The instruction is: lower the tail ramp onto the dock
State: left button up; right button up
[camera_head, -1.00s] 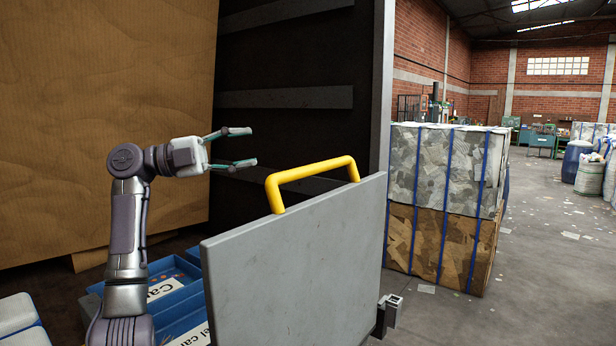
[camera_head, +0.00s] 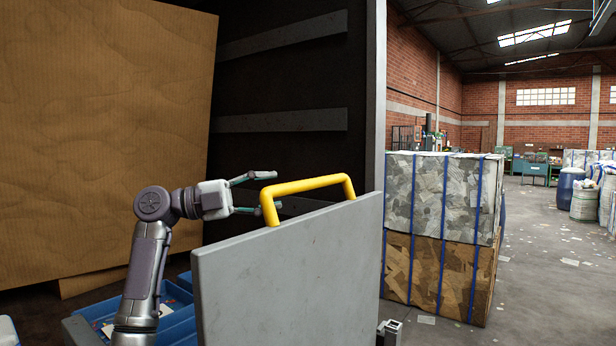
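The tail ramp (camera_head: 290,280) is a grey panel standing upright in front of me, with a yellow bar handle (camera_head: 308,185) on its top edge. My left gripper (camera_head: 270,192) is open at the left end of the handle. Its upper finger is above and left of the handle's bend, and its lower finger reaches toward the handle's left post. I cannot tell whether the fingers touch the handle. The dock is not clearly in view. My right gripper is not in view.
A large cardboard sheet (camera_head: 100,130) stands at the left. Blue bins (camera_head: 178,322) sit behind the ramp at lower left. A strapped bale stack (camera_head: 440,230) stands right of the dark container's post (camera_head: 375,100).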

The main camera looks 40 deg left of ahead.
aim_at(308, 185)
pick_arm(q)
jog(key=p+x, duration=0.3)
jog(key=x, duration=0.3)
jog(key=shift+w+d+r, duration=0.15)
jog(key=shift+w+r, duration=0.05)
jog(key=shift+w, duration=0.1)
jog(key=shift+p+x, duration=0.35)
jog(key=shift+x, duration=0.4)
jog(key=shift+f, duration=0.2)
grip_shut()
